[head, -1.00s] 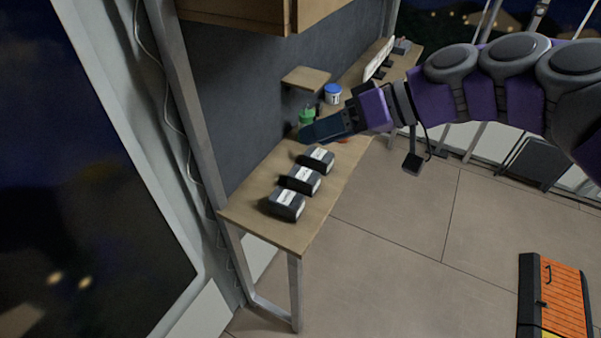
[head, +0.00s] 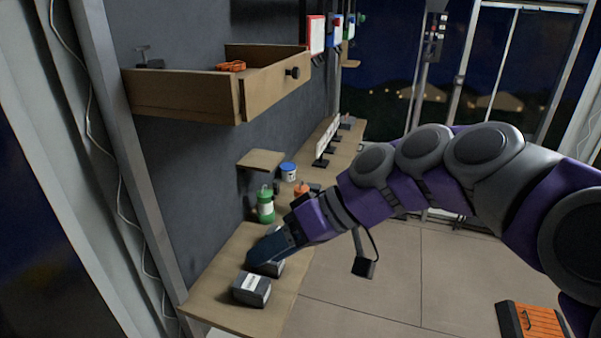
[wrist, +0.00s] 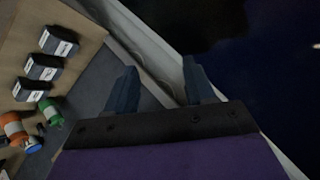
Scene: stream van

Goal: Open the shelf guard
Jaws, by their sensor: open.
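A wooden wall shelf (head: 180,96) is at the upper left of the head view. Its guard looks to be the wooden front panel (head: 270,92) with a dark round knob (head: 292,72); the panel stands upright against the shelf end. My gripper (head: 262,255) shows in the head view well below the shelf, in front of the desk boxes, apart from the guard. In the wrist view, my gripper (wrist: 159,63) has its two fingers spread with nothing between them. The shelf and guard are not seen in the wrist view.
An orange item (head: 231,66) and a dark item (head: 148,60) are on the shelf. The wooden desk (head: 215,285) below holds dark boxes (head: 252,288), a green bottle (head: 265,205) and a blue-lidded tub (head: 288,171). A small ledge (head: 261,159) juts from the wall.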

